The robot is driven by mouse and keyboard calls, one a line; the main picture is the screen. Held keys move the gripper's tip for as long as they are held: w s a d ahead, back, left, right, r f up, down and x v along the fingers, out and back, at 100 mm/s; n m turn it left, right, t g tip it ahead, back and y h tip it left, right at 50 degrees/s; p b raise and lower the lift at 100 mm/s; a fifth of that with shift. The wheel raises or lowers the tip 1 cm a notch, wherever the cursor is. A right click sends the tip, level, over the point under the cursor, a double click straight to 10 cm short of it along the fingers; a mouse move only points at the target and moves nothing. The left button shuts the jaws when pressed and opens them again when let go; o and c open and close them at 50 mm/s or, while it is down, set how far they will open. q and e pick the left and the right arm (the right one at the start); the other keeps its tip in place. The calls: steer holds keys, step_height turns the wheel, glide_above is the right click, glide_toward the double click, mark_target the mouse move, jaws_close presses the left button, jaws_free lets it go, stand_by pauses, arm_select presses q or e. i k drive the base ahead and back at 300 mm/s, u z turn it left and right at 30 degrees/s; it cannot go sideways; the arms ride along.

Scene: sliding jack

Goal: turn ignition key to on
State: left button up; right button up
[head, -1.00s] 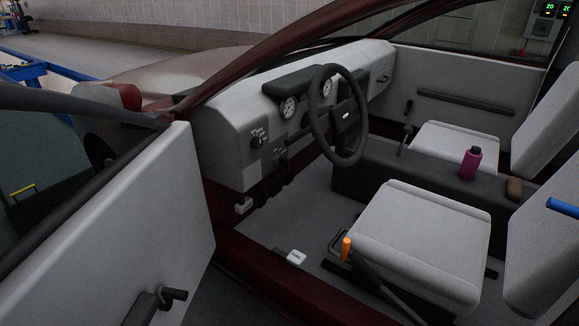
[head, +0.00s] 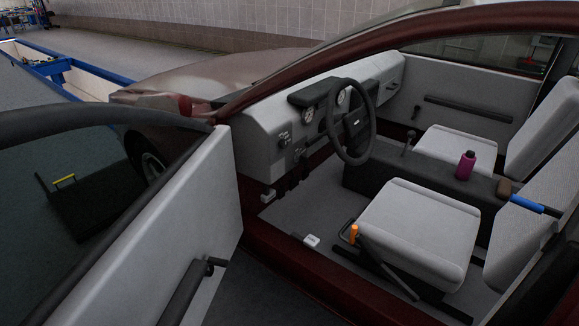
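The car's pale dashboard (head: 262,145) shows through the open driver's doorway. Left of the black steering wheel (head: 334,132) are small dark controls, with one labelled knob (head: 283,139) on the dash's left face and another control (head: 300,151) lower and to its right. They are too small for me to tell which is the ignition key or what position it is in. Neither of my grippers is in view.
The open door (head: 185,240) fills the lower left, with a dark handle. The driver's seat (head: 420,228) has an orange-tipped lever (head: 354,233) beside it. A magenta bottle (head: 466,165) stands on the console. A blue-handled bar (head: 526,204) is at the right.

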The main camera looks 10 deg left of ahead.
mark_target(304, 160)
steer(key=u, duration=0.25)
steer(key=i, duration=1.5)
steer(key=z, duration=1.4)
